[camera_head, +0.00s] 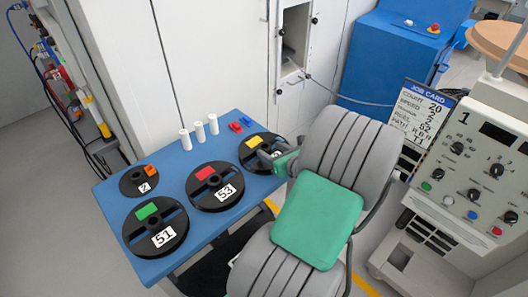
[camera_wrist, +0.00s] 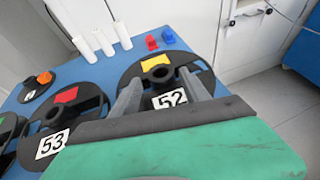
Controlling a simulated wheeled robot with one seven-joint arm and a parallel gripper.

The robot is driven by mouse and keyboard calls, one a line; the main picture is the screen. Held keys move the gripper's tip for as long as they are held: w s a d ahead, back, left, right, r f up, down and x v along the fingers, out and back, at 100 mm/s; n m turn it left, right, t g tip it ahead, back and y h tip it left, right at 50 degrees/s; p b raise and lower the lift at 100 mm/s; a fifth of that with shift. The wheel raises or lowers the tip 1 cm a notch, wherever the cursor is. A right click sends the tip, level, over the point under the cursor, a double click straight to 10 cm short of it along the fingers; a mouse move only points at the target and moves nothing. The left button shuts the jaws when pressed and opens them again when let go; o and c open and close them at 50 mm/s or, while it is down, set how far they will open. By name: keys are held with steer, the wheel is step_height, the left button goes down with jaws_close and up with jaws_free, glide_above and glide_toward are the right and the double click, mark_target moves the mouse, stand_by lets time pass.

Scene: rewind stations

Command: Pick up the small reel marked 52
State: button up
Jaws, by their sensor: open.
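The small reel marked 52 (camera_wrist: 160,79) is black with a yellow patch and a white label; it lies flat on the blue table (camera_wrist: 90,72). In the head view the reel (camera_head: 247,153) is at the table's right end, its label mostly hidden by my arm. My gripper (camera_wrist: 160,74) is open and empty. In the wrist view its two grey fingers reach over the reel, one on each side of the label. I cannot tell how high above the reel they are. In the head view my gripper (camera_head: 268,157) is partly hidden behind my arm.
Reels marked 53 (camera_head: 216,186) and 51 (camera_head: 155,227) and a smaller reel (camera_head: 139,181) lie to the left. White cylinders (camera_head: 199,132) and small red and blue pieces (camera_head: 235,127) stand behind. A job card (camera_head: 423,112) and control panel (camera_head: 475,165) are at right.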

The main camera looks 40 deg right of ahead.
mark_target(262, 145)
steer(key=x, duration=0.3)
steer(key=shift+w+f, duration=0.1)
steer(key=shift+w, duration=0.1)
jaws_close()
